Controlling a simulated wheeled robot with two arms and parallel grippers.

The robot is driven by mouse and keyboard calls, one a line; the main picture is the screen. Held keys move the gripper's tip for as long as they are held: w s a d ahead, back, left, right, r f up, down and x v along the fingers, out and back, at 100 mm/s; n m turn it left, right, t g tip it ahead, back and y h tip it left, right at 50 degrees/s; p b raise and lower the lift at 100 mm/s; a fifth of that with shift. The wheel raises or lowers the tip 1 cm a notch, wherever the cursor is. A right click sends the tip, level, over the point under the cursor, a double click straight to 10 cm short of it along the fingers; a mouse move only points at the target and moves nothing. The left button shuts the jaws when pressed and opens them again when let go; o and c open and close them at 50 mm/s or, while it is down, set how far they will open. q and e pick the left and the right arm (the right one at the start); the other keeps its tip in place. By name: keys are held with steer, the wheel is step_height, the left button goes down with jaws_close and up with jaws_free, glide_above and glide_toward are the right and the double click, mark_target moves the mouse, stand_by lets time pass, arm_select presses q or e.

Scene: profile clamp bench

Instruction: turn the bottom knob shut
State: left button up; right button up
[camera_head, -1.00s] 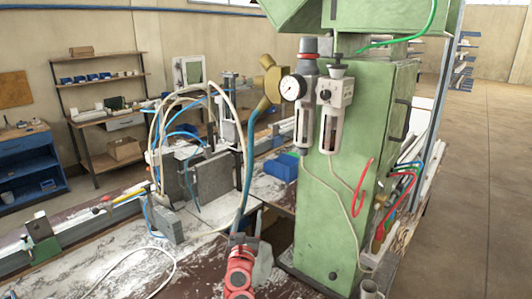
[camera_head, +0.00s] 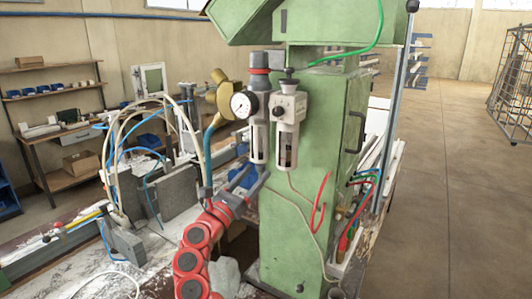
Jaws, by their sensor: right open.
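A small dark round spot (camera_head: 300,288), which may be the bottom knob, sits low on the front of the green cabinet (camera_head: 300,220). It is too small to tell its setting. Higher up, a pressure gauge (camera_head: 241,105) and two filter units hang on the cabinet. One unit has a grey and red top knob (camera_head: 260,66), the other a dark top knob (camera_head: 288,75). My right gripper (camera_head: 252,176), on a red arm, is open and seems empty. In the picture it is just below the filter units, well above the dark spot. My left gripper is not in view.
A green hose (camera_head: 350,52) and a red hose (camera_head: 319,202) run along the cabinet. Cables loop over the bench clamps (camera_head: 175,195) at left. Shelves (camera_head: 70,120) stand at the back left.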

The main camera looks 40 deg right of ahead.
mark_target(266, 160)
steer(key=p+x, duration=0.1)
steer(key=x, duration=0.4)
steer(key=shift+r, duration=0.2)
steer(key=shift+w+d+p, duration=0.2)
steer(key=shift+d+p, duration=0.2)
steer(key=shift+d, duration=0.3)
steer(key=shift+r, duration=0.1)
jaws_close()
